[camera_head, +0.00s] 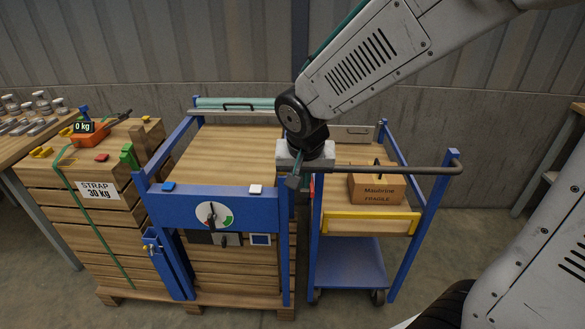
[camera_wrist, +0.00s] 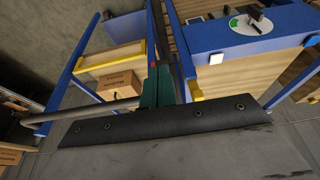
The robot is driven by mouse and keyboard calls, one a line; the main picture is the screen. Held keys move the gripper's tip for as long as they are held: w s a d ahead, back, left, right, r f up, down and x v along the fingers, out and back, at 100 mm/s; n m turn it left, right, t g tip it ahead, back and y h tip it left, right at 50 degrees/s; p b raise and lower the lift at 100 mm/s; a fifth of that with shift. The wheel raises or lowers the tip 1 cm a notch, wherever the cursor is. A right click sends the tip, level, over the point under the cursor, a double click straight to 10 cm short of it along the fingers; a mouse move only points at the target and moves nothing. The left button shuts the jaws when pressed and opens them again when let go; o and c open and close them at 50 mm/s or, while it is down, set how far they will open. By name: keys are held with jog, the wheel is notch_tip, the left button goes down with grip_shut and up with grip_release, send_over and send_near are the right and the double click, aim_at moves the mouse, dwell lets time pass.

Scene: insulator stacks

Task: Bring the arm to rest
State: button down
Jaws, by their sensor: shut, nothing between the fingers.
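My arm (camera_head: 365,65) reaches in from the upper right in the head view and bends down at the wrist. My gripper (camera_head: 294,182) hangs over the gap between the blue stand and the blue cart, by the left end of the cart's dark handle bar (camera_head: 400,169). In the wrist view its green fingers (camera_wrist: 157,88) are together with nothing between them. The bar passes close to the fingers there; I cannot tell whether they touch it.
The blue stand (camera_head: 215,208) has a dial (camera_head: 213,215). The cart carries a Maulirine box (camera_head: 377,188) above a blue lower shelf (camera_head: 350,262). A strapped crate (camera_head: 90,205) with an orange tool (camera_head: 90,133) stands left. Bare floor (camera_head: 350,315) lies in front.

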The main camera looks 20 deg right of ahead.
jog(key=s+d+r+n, duration=0.1)
jog(key=s+r, duration=0.2)
jog(key=s, duration=0.4)
jog(key=s+d+r+n+g+y, duration=0.1)
jog(key=s+d+r+n, duration=0.1)
jog(key=s, duration=0.5)
jog(key=s+d+r+n+g, duration=0.1)
jog(key=s+r, duration=0.3)
jog(key=s, duration=0.3)
jog(key=shift+d+r+n, duration=0.2)
jog(key=shift+d+n, duration=0.15)
jog(key=shift+n, duration=0.05)
